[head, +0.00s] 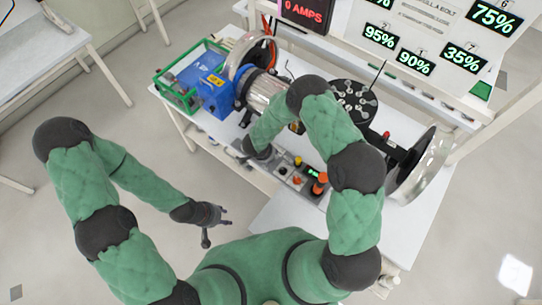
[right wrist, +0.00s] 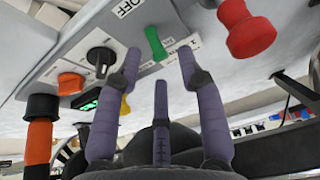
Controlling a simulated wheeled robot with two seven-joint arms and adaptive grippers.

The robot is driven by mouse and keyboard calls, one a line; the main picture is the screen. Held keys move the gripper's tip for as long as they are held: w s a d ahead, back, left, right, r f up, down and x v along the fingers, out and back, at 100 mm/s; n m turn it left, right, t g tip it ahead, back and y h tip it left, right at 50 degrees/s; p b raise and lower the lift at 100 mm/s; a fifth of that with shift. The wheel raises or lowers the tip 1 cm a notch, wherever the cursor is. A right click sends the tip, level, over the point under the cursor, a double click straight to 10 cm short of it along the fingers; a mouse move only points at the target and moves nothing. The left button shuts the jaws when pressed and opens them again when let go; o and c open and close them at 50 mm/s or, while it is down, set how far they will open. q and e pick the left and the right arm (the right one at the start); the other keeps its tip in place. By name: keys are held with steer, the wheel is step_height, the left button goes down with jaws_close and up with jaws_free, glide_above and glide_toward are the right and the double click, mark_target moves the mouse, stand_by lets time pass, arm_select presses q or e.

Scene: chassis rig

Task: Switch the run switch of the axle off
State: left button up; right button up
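In the right wrist view a green switch lever (right wrist: 155,43) stands on the grey control panel (right wrist: 85,32), by a white label plate and below an "OFF" label. Its marking as the run switch is not readable, and I cannot tell its setting. My right gripper (right wrist: 160,65) is open, its fingers spread on either side of the lever, with no clear contact. In the head view the control box (head: 301,178) lies at the table's front, partly behind my right arm. My left gripper (head: 218,225) is open and empty over the floor, left of the table.
A black rotary knob (right wrist: 101,58), an orange button (right wrist: 70,83) and a red knob (right wrist: 248,30) sit near the lever. The axle rig includes a blue motor unit (head: 216,92) and a clear-guarded wheel (head: 424,165). A red display (head: 306,13) reads 0 AMPS.

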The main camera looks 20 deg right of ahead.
steer(key=shift+x, duration=1.35)
jaws_close()
steer(key=shift+r, duration=0.1)
